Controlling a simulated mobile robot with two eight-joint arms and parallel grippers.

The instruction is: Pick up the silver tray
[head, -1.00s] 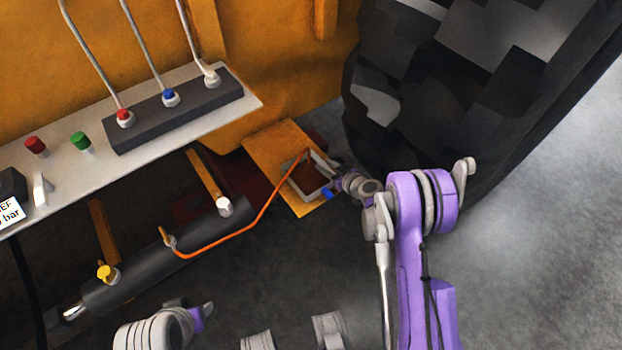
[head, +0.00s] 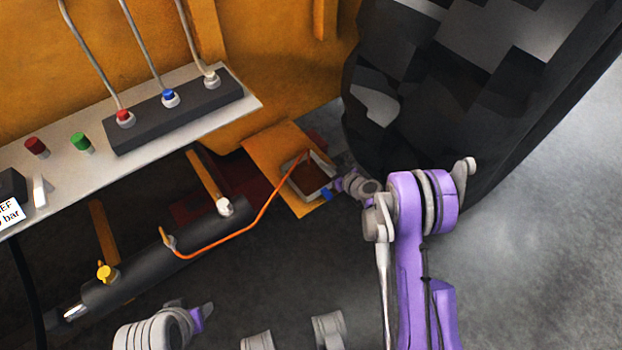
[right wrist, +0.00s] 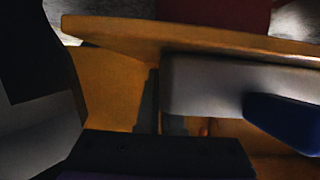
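The silver tray (head: 328,190) is a small open box with a pale rim and a reddish-brown inside. It rests on a tilted orange plate (head: 262,150) near the big tyre. A blue piece (head: 326,194) sits on its near right side. My right gripper (head: 340,183) is beside the tray's right end; its fingers are mostly hidden in the head view. In the right wrist view the tray's pale wall (right wrist: 205,85) and the blue piece (right wrist: 285,122) are close in front, but the dark finger parts do not show a clear grip.
An orange hose (head: 262,215) runs from the tray to a black cylinder (head: 160,255). The large black tyre (head: 440,90) stands close to the right arm. A white panel (head: 75,165) with knobs and levers overhangs at left. Open grey floor (head: 540,240) lies right.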

